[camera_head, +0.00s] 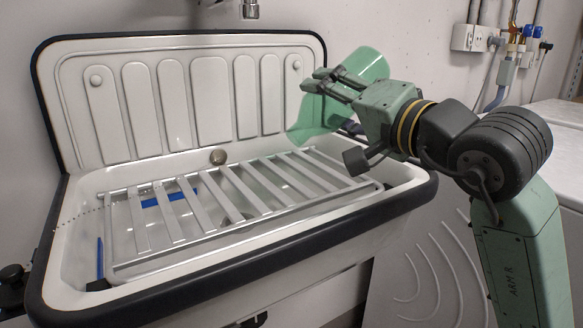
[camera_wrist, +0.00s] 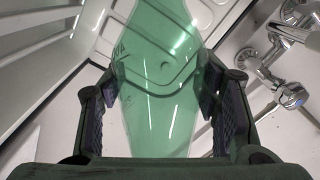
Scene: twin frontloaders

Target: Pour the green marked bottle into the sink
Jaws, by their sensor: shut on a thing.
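The green marked bottle (camera_head: 310,120) is a see-through green shape in the head view, held over the right rear part of the sink. It is tilted, one end up to the right and the other down to the left, above the rack. My gripper (camera_head: 326,80) is shut on it around its middle. In the wrist view the bottle (camera_wrist: 160,85) lies between the two dark finger pads. Which end is the mouth, and any liquid, I cannot make out. The white sink (camera_head: 85,195) has a black rim and a tall ribbed backsplash.
A slatted metal rack (camera_head: 178,215) covers much of the basin. Blue objects (camera_head: 170,198) lie beneath it. A tap (camera_head: 249,9) hangs above the backsplash. Pipes and valves (camera_head: 508,60) are on the wall at right, above white machines (camera_head: 550,140).

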